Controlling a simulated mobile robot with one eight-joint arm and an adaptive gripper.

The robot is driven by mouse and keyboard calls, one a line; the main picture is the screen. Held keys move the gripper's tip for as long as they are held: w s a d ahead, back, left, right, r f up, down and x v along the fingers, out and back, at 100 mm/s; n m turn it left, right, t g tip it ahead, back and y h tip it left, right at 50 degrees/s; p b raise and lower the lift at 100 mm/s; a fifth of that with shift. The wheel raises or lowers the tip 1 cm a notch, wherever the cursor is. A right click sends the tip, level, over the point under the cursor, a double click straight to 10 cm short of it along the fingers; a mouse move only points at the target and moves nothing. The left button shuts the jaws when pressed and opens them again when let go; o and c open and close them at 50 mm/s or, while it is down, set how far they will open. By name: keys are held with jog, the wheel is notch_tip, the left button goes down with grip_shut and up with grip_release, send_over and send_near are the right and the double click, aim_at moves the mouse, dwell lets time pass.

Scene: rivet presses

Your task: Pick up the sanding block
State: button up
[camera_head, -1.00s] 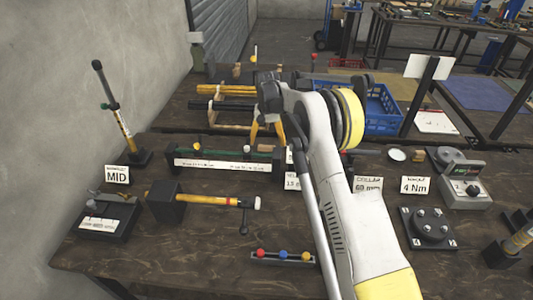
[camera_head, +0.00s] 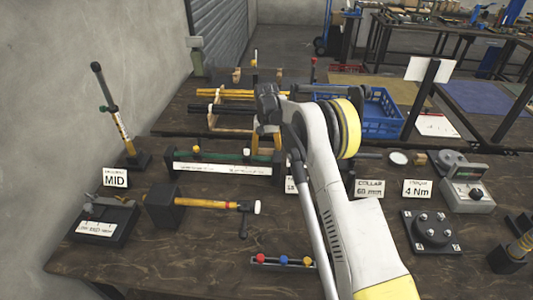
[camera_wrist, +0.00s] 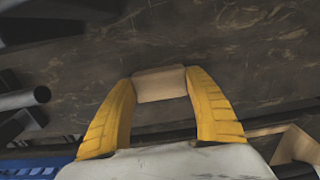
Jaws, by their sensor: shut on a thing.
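My gripper (camera_wrist: 160,88) shows in the wrist view with its two yellow fingers closed on the two ends of a tan, wood-coloured block, the sanding block (camera_wrist: 160,84). The block lies level across the fingertips, with dark brown wood surface behind it. In the head view my gripper (camera_head: 268,142) points down behind the long green gauge, at the middle of the bench. My arm hides part of that area, and I cannot clearly make out the block there.
The green gauge (camera_head: 222,168) lies just in front of my gripper. Yellow rods on wooden cradles (camera_head: 228,94) lie behind it. A blue crate (camera_head: 382,118) stands to the right. A yellow-handled tool (camera_head: 215,202) and a ball rack (camera_head: 283,262) are nearer the front.

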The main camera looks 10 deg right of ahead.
aim_at(266, 151)
jog(key=shift+r, duration=0.5)
notch_tip(266, 151, up, 3)
jog(key=shift+f+p, duration=0.1)
jog(key=shift+p, duration=0.8)
jog(key=s+d+r+p, duration=0.3)
jog(key=d+r, duration=0.4)
jog(key=d, duration=0.4)
jog(key=shift+s, duration=0.45)
